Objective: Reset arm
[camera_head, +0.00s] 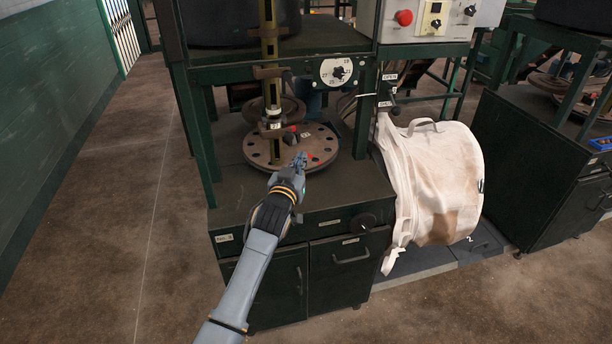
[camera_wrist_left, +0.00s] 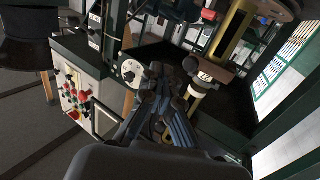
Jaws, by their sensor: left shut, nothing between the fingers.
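My left gripper (camera_head: 299,161) is shut and empty in the head view. It is raised in front of the round, holed metal plate on the green machine (camera_head: 187,125). The left arm reaches up from the bottom of the picture and is partly extended. In the left wrist view the closed fingers of the left gripper (camera_wrist_left: 160,75) point toward the machine, with nothing between them. My right gripper is in neither view. The white bulk bag (camera_head: 440,180) hangs at the machine's right side, its handle loop on top.
The cabinet under the machine has doors and a drawer (camera_head: 340,222). A control box with a red button (camera_head: 404,18) is at the top. A second dark cabinet (camera_head: 540,165) stands at the right. The brown floor (camera_head: 110,210) at the left is clear.

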